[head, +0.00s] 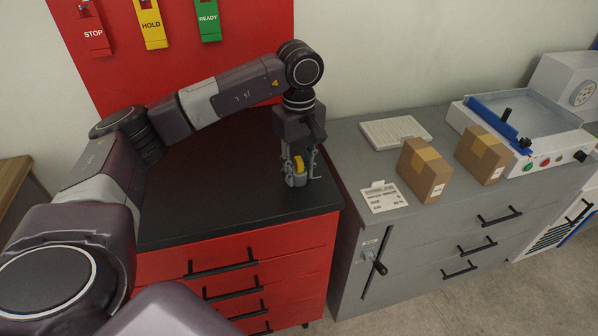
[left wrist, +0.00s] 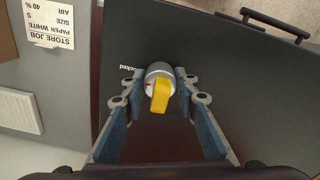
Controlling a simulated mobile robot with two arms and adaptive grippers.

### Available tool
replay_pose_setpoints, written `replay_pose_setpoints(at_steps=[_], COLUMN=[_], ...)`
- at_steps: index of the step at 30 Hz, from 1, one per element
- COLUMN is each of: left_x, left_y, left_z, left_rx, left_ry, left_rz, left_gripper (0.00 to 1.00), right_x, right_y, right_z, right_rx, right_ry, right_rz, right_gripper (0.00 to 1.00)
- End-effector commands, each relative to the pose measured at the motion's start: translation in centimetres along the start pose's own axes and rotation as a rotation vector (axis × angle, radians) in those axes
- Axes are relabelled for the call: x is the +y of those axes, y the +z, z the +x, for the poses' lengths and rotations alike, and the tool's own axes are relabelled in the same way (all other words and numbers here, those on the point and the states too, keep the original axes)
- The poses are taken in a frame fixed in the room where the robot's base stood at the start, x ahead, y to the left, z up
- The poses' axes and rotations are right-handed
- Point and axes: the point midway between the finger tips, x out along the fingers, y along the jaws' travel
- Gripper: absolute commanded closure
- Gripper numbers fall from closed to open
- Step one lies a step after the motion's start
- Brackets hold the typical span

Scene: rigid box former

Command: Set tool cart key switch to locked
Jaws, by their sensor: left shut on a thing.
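The red tool cart (head: 240,255) has a black top and red drawers. Its key switch is a grey cylinder with a yellow key (head: 299,164), standing near the right edge of the top. My left gripper (head: 299,175) points down over it and is shut on it. In the left wrist view the yellow key (left wrist: 160,96) sits on the grey cylinder (left wrist: 159,71) between the two fingers (left wrist: 160,82). Partly hidden lettering ending in "ocked" (left wrist: 134,70) shows beside the cylinder. My right gripper is not in view.
A grey cabinet (head: 345,270) stands to the right with a paper label (head: 384,197), two cardboard boxes (head: 424,170) and a white pad (head: 396,131). A box-former machine (head: 520,120) is farther right. A red board with STOP, HOLD, READY tags (head: 207,20) rises behind the cart.

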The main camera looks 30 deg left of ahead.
Motion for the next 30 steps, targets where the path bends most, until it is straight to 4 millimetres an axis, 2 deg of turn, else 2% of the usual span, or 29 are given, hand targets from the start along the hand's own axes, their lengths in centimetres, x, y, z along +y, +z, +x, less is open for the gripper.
replay_pose_setpoints(at_steps=[22,23,27,30], left_x=[0.18,0.19,0.13,0.09], left_y=[-0.23,-0.23,-0.17,-0.12], left_z=[-0.37,-0.36,-0.25,-0.18], left_rx=[0.005,0.005,0.004,0.003], left_ry=[0.009,0.009,0.006,0.005], left_rz=[0.042,0.042,0.042,0.043], left_gripper=[0.96,0.69,0.55,0.55], right_x=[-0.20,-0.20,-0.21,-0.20], right_y=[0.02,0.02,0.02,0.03], right_z=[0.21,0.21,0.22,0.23], right_rx=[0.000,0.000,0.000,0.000], right_ry=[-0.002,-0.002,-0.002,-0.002], right_rz=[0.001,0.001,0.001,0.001], right_gripper=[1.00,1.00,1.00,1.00])
